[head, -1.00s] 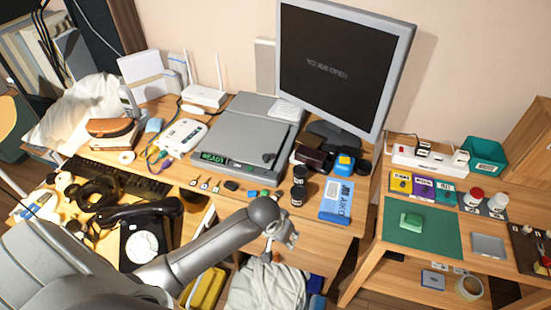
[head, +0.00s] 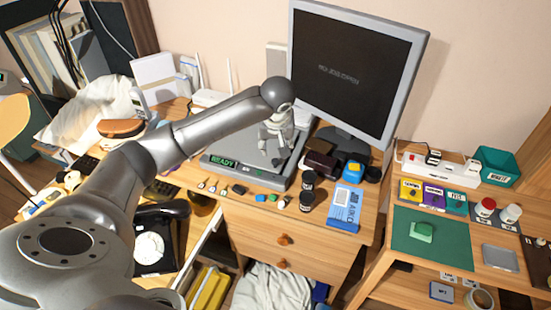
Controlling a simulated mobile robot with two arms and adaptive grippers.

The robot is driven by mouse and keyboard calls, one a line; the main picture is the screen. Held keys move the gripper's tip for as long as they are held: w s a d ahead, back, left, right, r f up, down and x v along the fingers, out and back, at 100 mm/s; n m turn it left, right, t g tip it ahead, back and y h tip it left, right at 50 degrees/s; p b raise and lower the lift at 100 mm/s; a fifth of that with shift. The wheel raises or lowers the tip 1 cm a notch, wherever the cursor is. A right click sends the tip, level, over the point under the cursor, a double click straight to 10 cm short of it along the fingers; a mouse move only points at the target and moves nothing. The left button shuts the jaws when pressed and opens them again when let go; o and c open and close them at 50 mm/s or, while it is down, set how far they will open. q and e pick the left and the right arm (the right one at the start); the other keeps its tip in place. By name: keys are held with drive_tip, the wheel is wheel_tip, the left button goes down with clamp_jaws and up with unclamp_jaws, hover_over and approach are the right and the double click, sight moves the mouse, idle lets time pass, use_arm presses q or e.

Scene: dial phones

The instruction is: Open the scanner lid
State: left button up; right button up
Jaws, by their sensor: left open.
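The grey flatbed scanner (head: 240,170) sits on the wooden desk in front of the monitor, with its lid lying down flat. A green-lit display (head: 223,162) is on its front edge. My left arm reaches across from the left and hides much of the scanner's left and back part. My left gripper (head: 276,158) points down over the right half of the lid, open and empty. I cannot tell whether its fingertips touch the lid. My right gripper is not in view.
The monitor (head: 352,75) stands behind the scanner. A black dial phone (head: 160,235) is at the left. A side table with a green mat (head: 432,240) stands right.

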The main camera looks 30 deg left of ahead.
sight(275, 160)
use_arm(q)
drive_tip(key=x, duration=1)
drive_tip(key=shift+f+p, duration=0.15)
drive_tip(key=shift+p, duration=0.2)
drive_tip(key=shift+c, duration=0.3)
clamp_jaws()
